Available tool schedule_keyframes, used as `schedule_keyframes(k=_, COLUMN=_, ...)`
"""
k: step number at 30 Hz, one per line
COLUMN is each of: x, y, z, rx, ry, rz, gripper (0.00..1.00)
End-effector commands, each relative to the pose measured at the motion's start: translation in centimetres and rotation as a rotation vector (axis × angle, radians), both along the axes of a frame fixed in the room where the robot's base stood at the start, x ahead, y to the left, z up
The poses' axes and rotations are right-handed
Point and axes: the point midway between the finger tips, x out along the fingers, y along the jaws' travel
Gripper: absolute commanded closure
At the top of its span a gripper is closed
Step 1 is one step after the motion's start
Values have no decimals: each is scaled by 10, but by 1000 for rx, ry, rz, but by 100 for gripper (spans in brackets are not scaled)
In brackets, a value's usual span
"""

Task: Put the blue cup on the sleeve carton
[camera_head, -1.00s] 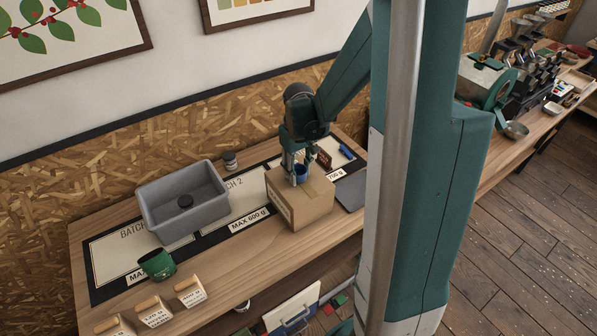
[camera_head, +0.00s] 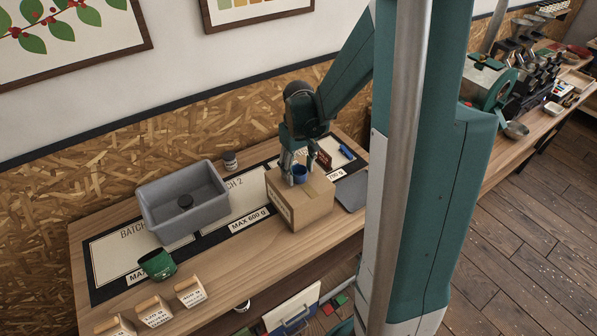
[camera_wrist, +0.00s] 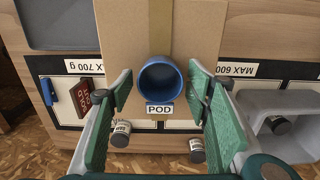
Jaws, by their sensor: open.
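The blue cup (camera_head: 300,174) stands upright on top of the brown sleeve carton (camera_head: 313,205). In the wrist view the cup (camera_wrist: 160,80) shows its round opening, and the carton (camera_wrist: 200,35) spreads around it. My gripper (camera_head: 297,167) is open above the carton, with its fingers on either side of the cup. In the wrist view my green fingers (camera_wrist: 161,88) stand apart, with visible gaps between them and the cup. The cup's base is hidden.
A grey bin (camera_head: 180,203) with a dark round item inside stands left of the carton. A green cup (camera_head: 157,264) and several small labelled bags (camera_head: 190,292) are at the front left. A dark-red item (camera_head: 323,159) and a blue item (camera_head: 346,151) lie behind the carton.

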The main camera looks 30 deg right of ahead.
Motion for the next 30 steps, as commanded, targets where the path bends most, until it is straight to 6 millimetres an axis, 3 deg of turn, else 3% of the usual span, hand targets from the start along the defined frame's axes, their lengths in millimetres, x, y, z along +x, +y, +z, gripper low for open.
schedule_keyframes(k=21, x=-1, y=0, z=87, rx=0, ry=0, rz=0, gripper=51)
schedule_keyframes(k=30, x=-1, y=0, z=111, rx=0, ry=0, rz=0, gripper=51)
